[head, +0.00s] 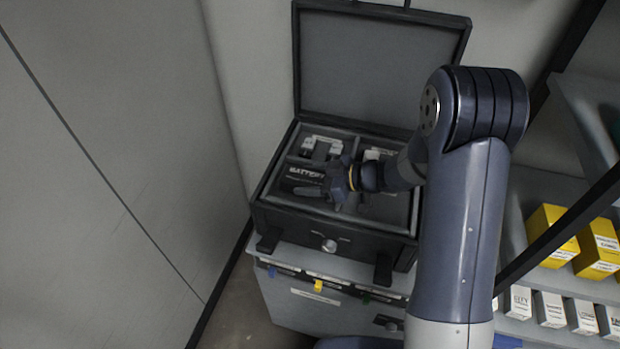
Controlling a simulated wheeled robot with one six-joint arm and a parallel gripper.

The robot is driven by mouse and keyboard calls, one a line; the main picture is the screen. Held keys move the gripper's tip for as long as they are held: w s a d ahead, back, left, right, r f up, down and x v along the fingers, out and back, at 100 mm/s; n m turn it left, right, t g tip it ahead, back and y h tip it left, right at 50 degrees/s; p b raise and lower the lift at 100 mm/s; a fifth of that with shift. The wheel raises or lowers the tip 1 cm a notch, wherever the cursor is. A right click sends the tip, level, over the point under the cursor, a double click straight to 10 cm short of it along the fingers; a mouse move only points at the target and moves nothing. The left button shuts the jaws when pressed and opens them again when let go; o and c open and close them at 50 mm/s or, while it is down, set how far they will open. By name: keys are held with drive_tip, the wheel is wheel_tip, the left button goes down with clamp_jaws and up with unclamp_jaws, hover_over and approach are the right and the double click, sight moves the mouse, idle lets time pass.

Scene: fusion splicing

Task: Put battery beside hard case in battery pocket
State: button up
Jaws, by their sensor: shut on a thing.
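The hard case (282,217) stands open on a grey cabinet, its lid (375,60) raised at the back. A dark battery (303,173) with white "BATTERY" lettering is at the left compartment inside the case. My gripper (318,184) is over that compartment, shut on the battery from its right side. The gripper and wrist hide part of the battery and the middle of the case. I cannot tell whether the battery rests on the pocket floor or is held just above it.
Light-coloured items lie in the back left compartment (322,147) and back middle (378,155) of the case. The grey cabinet (300,297) is below. A shelf at right holds yellow boxes (552,236) and several white boxes (549,309). A plain wall panel (120,120) is at left.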

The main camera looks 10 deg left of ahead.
drive_tip(key=shift+s+f+b, duration=0.25)
drive_tip(key=shift+f+b, duration=0.05)
drive_tip(key=shift+f, duration=0.4)
drive_tip(key=o, duration=1.3)
drive_tip(key=shift+s+f, duration=0.1)
drive_tip(key=shift+f, duration=0.05)
drive_tip(key=shift+r, duration=0.3)
drive_tip(key=shift+w+d+r, duration=0.2)
drive_tip(key=shift+w+r, duration=0.05)
drive_tip(key=shift+r, duration=0.05)
drive_tip(key=v, duration=1.1)
drive_tip(key=shift+d+r+b, duration=0.3)
drive_tip(key=shift+r, duration=0.05)
